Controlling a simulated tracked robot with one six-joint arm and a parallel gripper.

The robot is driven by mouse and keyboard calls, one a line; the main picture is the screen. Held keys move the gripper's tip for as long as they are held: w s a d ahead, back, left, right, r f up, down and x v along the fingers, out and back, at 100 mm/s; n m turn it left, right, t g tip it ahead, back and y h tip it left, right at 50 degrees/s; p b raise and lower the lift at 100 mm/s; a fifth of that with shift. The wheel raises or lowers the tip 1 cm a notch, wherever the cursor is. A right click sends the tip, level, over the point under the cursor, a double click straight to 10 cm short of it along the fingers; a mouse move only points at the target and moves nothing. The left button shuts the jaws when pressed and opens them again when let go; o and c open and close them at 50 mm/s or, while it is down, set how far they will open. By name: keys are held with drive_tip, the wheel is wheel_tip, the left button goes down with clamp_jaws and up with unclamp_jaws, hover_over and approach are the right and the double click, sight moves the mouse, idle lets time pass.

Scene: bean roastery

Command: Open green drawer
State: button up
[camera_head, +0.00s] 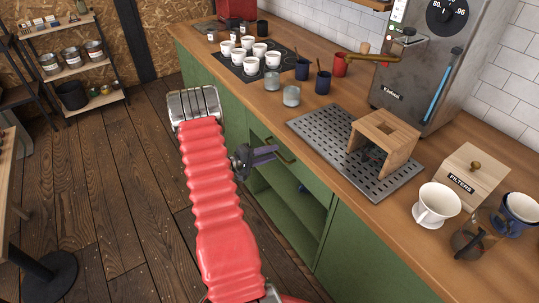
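My gripper (275,152) is dark grey, at the end of my red-sleeved arm, and points right toward the handle. Its two fingers look apart, with nothing seen between them. The fingertips are close to the handle; I cannot tell whether they touch it.
The worktop (265,103) holds white cups on a dark mat, blue cups, a metal drip tray (310,128) with a wooden stand (388,132), and a grey machine (430,85). A shelf rack (68,72) stands far left. The wooden floor (110,180) left of my arm is clear.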

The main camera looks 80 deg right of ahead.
drive_tip(key=shift+c, duration=0.4)
clamp_jaws()
drive_tip(key=shift+a, duration=0.15)
